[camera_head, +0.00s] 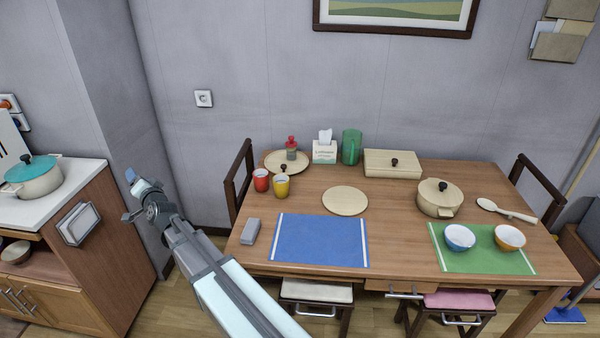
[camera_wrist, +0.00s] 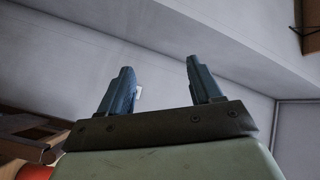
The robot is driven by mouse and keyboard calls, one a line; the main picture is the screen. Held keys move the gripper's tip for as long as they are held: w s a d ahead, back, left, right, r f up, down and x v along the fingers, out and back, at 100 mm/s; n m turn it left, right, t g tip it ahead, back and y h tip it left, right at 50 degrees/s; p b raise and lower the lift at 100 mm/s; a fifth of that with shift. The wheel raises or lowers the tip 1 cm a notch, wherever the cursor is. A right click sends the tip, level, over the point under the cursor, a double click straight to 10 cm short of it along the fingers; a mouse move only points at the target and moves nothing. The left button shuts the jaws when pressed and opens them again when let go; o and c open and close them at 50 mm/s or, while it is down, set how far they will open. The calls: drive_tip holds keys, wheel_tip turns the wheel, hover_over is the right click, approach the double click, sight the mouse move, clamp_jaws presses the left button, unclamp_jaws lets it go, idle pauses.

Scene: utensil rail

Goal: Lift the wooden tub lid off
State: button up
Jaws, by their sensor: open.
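A round, cream tub with a lid and dark knob (camera_head: 439,195) stands on the right part of the table. A cream rectangular box with a dark-knobbed lid (camera_head: 392,163) stands at the back. A round, knobbed lid-like disc (camera_head: 285,161) lies at the back left. I cannot tell by material which is the wooden tub. My gripper (camera_head: 131,177) is raised left of the table, far from all of these. Its two blue fingers stand apart and empty in the wrist view (camera_wrist: 159,66).
The blue mat (camera_head: 318,240) is bare. A counter pot (camera_head: 34,178) stands left.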

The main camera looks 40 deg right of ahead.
drive_tip(key=w+d+f+g+h, duration=0.1)
drive_tip(key=w+d+g, duration=0.1)
drive_tip(key=d, duration=1.2)
drive_tip(key=w+d+f+g+h, duration=0.1)
drive_tip(key=w+d+f+g, duration=0.1)
drive_tip(key=d, duration=1.2)
drive_tip(key=s+d+f+g+h, duration=0.1)
drive_tip(key=s+d+g, duration=0.3)
drive_tip(key=d, duration=1.1)
drive_tip(key=s+d+f+g, duration=0.15)
drive_tip(key=s+d, duration=0.45)
drive_tip(key=d, duration=0.9)
wheel_tip(320, 180, up, 5)
drive_tip(key=m+g+y, duration=0.2)
drive_tip(key=m+g, duration=0.4)
drive_tip(key=g, duration=0.3)
hover_over(444, 183)
drive_tip(key=shift+t, duration=0.25)
wheel_tip(444, 183, down, 13)
